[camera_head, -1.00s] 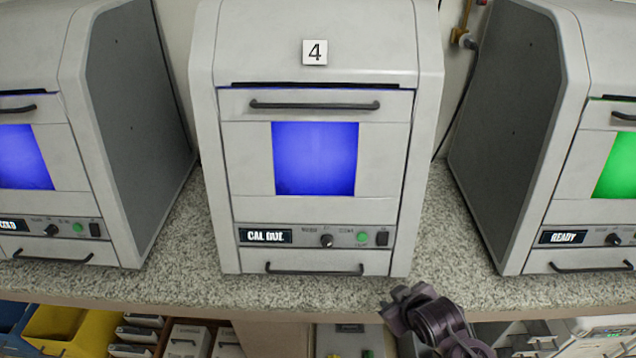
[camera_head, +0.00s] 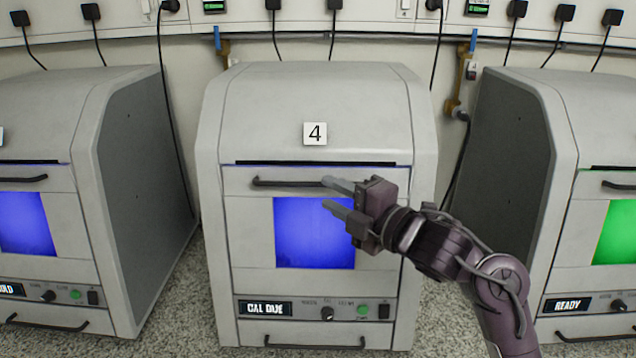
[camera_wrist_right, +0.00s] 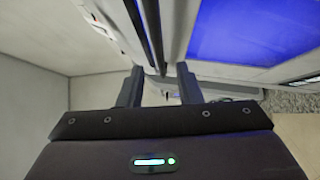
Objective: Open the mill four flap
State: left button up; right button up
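Mill four (camera_head: 300,100) is the grey cabinet in the middle, with a "4" label (camera_head: 315,133). Its flap (camera_head: 238,225) has a blue-lit window (camera_head: 300,235) and looks closed. A dark bar handle (camera_head: 285,182) runs along the flap's top. My right gripper (camera_head: 338,196) is open in front of the flap. In the head view its upper finger overlaps the handle's right part and its lower finger is over the window. In the right wrist view the handle (camera_wrist_right: 150,35) runs toward the gap between the open fingers (camera_wrist_right: 160,78); I cannot tell if they touch. My left gripper is out of view.
Similar cabinets stand at left (camera_head: 145,150) and right (camera_head: 515,130), the right one showing a green window (camera_head: 615,232). A lower handle (camera_head: 315,346) and a "CAL DUE" control panel (camera_head: 265,308) are below the flap. Plugs and cables hang on the back wall.

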aim_at(314, 186)
jog(key=shift+p+x, duration=0.5)
jog(key=shift+x, duration=1.85)
jog(key=shift+c, duration=0.4)
grip_shut()
